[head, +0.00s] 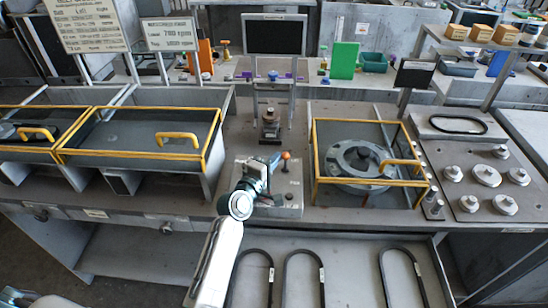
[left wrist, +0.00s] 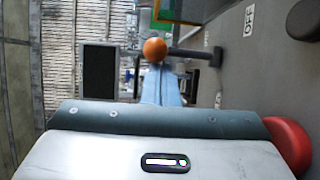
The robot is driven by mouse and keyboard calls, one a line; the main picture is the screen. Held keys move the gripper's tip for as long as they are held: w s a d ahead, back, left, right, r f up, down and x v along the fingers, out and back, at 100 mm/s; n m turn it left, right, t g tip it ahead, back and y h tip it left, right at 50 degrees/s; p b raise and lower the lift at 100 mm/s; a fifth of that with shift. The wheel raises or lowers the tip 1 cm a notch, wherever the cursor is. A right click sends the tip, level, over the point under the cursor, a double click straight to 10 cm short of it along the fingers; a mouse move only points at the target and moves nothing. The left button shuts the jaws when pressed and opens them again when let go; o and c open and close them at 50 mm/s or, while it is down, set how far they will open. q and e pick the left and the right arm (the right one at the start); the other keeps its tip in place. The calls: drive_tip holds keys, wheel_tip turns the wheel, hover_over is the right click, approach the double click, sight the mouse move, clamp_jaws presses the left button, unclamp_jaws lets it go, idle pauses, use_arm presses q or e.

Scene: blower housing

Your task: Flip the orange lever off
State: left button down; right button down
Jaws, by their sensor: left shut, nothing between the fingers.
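The orange lever has a round orange knob (head: 286,155) on a thin stem and stands on a grey control box (head: 290,197) in the middle of the head view. In the left wrist view the orange knob (left wrist: 154,48) is just beyond the fingertips, and its dark stem (left wrist: 190,53) runs right to a base on the grey panel. My left gripper (head: 274,161) is shut and empty, close to the left of the knob. The left wrist view shows its blue fingers (left wrist: 160,88) pointing at the knob; I cannot tell whether they touch. My right gripper is not in view.
A red button (left wrist: 288,145) sits near the gripper body in the left wrist view. Dark lettering (left wrist: 250,20) marks the panel beside the lever. A yellow-framed guard (head: 316,150) stands right of the box, and another yellow-framed cover (head: 140,154) stands left.

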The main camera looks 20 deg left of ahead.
use_arm(q)
drive_tip(key=shift+s+d+f, duration=0.1)
drive_tip(key=shift+s, duration=0.15)
idle(0.4)
drive_tip(key=shift+s, duration=0.25)
drive_tip(key=b+v, duration=0.2)
drive_tip(key=v, duration=0.8)
drive_tip(key=shift+s, duration=0.2)
